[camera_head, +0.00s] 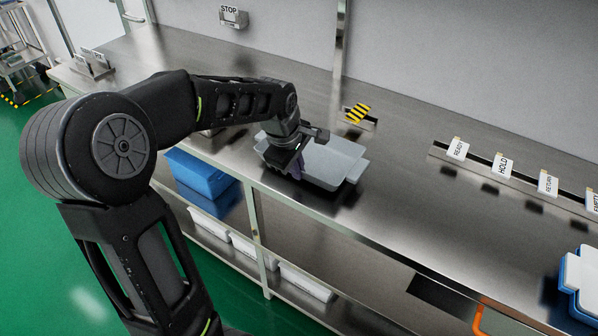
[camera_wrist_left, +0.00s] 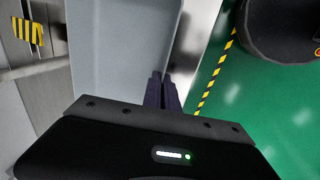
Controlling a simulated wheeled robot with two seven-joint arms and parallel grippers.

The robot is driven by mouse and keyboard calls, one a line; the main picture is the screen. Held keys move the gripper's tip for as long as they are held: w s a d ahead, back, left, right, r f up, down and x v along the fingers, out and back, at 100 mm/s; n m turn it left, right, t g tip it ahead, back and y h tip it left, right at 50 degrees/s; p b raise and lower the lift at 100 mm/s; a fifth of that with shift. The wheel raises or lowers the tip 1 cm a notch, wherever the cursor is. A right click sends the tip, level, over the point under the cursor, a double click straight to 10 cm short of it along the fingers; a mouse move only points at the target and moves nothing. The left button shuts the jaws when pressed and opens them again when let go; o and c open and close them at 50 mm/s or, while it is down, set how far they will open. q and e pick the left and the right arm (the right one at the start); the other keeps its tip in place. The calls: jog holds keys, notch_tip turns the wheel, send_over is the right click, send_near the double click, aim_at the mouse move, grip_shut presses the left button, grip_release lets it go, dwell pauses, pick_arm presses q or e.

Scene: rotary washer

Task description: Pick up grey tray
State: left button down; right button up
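The grey tray (camera_head: 337,160) is a shallow, empty, light grey tray at the front edge of the steel counter in the head view. It fills the upper middle of the left wrist view (camera_wrist_left: 120,50). My left gripper (camera_head: 297,171) reaches down over the tray's near left side. In the left wrist view its two dark fingers (camera_wrist_left: 161,90) are close together at the tray's side rim and appear shut on it. The gripper body hides part of the tray. I cannot tell whether the tray is clear of the counter. My right gripper is not in view.
The steel counter (camera_head: 400,200) is mostly clear. A sign rail with READY (camera_head: 457,149) and HOLD (camera_head: 502,166) cards stands to the right. A striped yellow-black marker (camera_head: 357,113) is behind the tray.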

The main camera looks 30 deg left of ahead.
pick_arm(q)
notch_tip(320, 180, up, 8)
jog(key=shift+r, duration=0.15)
dwell(0.7)
